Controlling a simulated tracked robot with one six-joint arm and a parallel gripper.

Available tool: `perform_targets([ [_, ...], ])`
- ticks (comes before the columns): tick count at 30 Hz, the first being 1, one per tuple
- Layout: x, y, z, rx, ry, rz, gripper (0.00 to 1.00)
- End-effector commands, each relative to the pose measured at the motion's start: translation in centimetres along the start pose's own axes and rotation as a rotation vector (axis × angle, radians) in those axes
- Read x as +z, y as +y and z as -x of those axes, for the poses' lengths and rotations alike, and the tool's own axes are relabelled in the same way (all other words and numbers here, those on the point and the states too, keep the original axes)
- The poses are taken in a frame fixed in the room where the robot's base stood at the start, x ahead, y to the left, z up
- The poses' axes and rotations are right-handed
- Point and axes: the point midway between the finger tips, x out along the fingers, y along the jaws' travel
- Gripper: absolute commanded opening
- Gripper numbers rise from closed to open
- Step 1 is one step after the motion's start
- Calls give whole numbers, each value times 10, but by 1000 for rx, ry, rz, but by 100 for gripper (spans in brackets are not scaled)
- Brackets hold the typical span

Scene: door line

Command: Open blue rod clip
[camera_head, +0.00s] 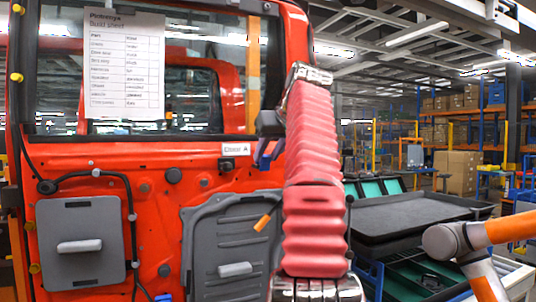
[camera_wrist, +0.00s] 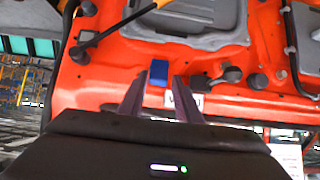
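The blue rod clip (camera_wrist: 158,70) is a small blue block on the orange-red door panel, beyond my fingertips in the wrist view. My gripper (camera_wrist: 160,80) is open, with one dark finger to each side of the clip in the picture. Nothing shows between the fingers close to the palm, and I cannot tell how far the tips are from the clip. In the head view my gripper (camera_head: 266,160) hangs at the right edge of the door, right of the "Door A" label (camera_head: 236,149). There I cannot make out the clip apart from the bluish fingers.
The red door (camera_head: 150,165) fills the left, with a paper build sheet (camera_head: 124,65), a dark pad (camera_head: 80,240) and a grey inner panel (camera_head: 235,235). Dark trays (camera_head: 400,215) stand to the right.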

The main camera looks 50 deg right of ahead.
Motion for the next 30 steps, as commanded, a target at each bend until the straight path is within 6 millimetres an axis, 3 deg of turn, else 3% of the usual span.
perform_targets([
  [5, 0, 1, 1, 3, 0, 0, 42],
  [14, 0, 2, 3, 4, 0, -1, 42],
  [30, 3, 0, 34, 3, 0, 0, 42],
])
